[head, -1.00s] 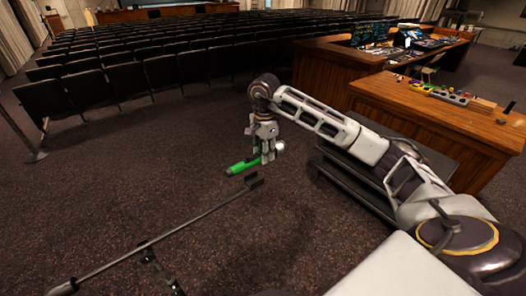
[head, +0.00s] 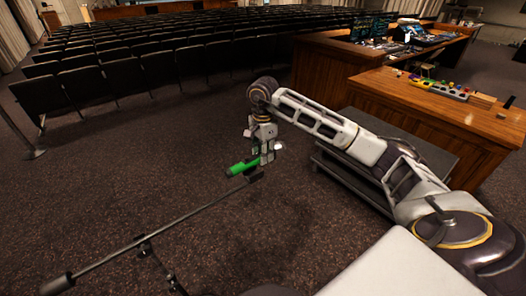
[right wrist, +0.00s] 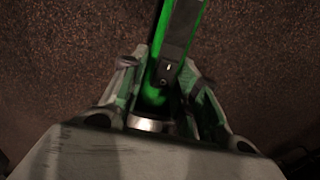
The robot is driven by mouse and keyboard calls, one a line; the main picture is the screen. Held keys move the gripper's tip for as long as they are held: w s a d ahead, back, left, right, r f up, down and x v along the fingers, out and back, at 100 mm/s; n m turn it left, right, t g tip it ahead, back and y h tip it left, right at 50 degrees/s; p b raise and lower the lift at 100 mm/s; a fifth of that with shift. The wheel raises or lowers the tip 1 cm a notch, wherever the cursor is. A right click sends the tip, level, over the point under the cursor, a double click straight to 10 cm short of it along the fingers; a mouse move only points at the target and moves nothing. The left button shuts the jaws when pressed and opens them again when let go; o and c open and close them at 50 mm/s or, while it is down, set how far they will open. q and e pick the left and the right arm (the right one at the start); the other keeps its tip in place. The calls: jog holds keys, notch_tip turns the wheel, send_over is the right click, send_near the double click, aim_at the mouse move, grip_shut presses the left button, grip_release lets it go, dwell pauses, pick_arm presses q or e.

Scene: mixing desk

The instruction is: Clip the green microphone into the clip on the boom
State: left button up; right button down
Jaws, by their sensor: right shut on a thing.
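The green microphone (head: 243,166) is held near the free end of the boom (head: 190,212). My right gripper (head: 266,158) is shut on it, with the silver end sticking out to the right. The dark clip (head: 254,177) at the boom's end is just below the microphone and looks close to touching; I cannot tell whether it is seated. In the right wrist view the green microphone (right wrist: 157,94) lies between the fingers of my right gripper (right wrist: 165,90). A dark bar lies along its green body there; I cannot tell what it belongs to. My left gripper is not in view.
The boom's counterweight (head: 57,285) is at the lower left, by a dark stand (head: 146,249). A wooden desk (head: 440,105) with small coloured items is at the right. Rows of dark seats (head: 150,75) fill the back. The carpet between is clear.

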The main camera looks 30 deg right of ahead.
jog(key=shift+f+b, duration=1)
jog(key=shift+f, duration=0.7)
jog(key=shift+s+f, duration=0.1)
